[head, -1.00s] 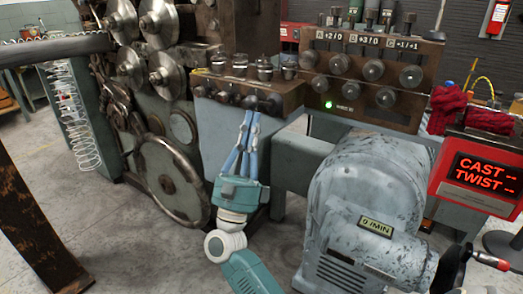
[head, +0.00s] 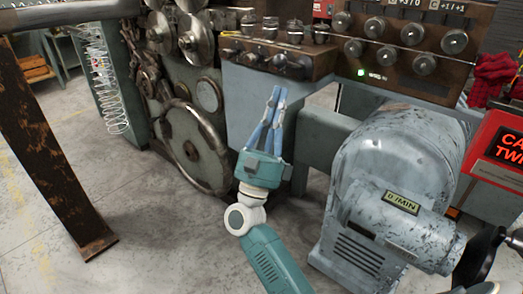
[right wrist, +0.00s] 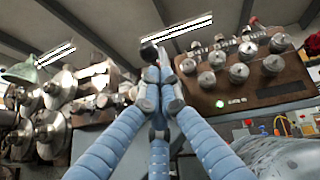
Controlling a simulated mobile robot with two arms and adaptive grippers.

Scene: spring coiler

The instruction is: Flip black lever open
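The control box (head: 315,62) has a row of dark knobs and levers along its front. A black knob-ended lever (head: 296,70) sits at the right part of that row; which one is the task's lever I cannot tell for sure. My right gripper (head: 278,91) is just below and left of it, apart from it in the picture. Its blue fingers (right wrist: 160,75) are drawn together at the tips, with nothing seen between them. In the right wrist view a round black knob (right wrist: 149,51) shows just beyond the fingertips; contact is unclear. My left gripper is out of view.
A grey motor housing (head: 400,165) stands close on the right. A large handwheel (head: 195,148) and metal rollers (head: 198,38) are at the left. A dial panel (head: 405,50) is behind. A rusty post (head: 42,150) stands far left. Some floor is clear.

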